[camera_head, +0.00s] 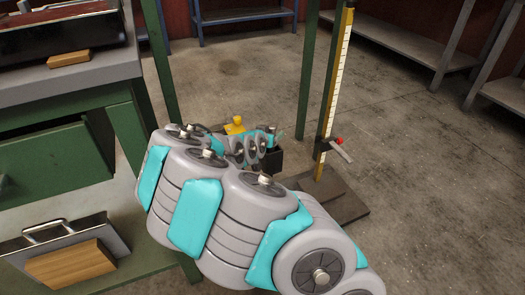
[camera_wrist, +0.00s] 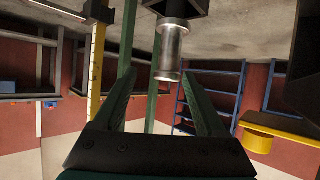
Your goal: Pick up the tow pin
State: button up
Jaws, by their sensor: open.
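A silver metal cylinder, which looks like the tow pin (camera_wrist: 170,48), shows in the upper middle of the wrist view. One end meets a black block (camera_wrist: 178,8) at the top edge. Its free end reaches between the fingertips of my gripper (camera_wrist: 159,73), nearer the right finger. The dark green fingers are spread apart, with no grip on the pin. Whether either finger touches it I cannot tell. In the head view my grey and turquoise arm covers the area, and I cannot make out the pin there.
A yellow measuring post (camera_head: 333,95) with a red-tipped clamp (camera_head: 338,142) stands on a dark base right of my arm. A green workbench (camera_head: 52,165) is at left, with a wooden block (camera_head: 72,263) on its lower shelf. A yellow object (camera_head: 235,125) shows behind my arm. Floor at right is clear.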

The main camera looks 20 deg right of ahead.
jog(key=shift+w+a+f+t+h, duration=0.1)
jog(key=shift+w+f+t+h, duration=0.3)
jog(key=shift+f, duration=0.45)
jog(key=shift+x, duration=1.95)
jog(key=x, duration=0.3)
jog(key=shift+w+a+r, duration=0.1)
jog(key=shift+w+a, duration=0.1)
jog(key=shift+w, duration=0.05)
jog(key=shift+w+d, duration=0.3)
jog(key=shift+w, duration=0.1)
grip_shut()
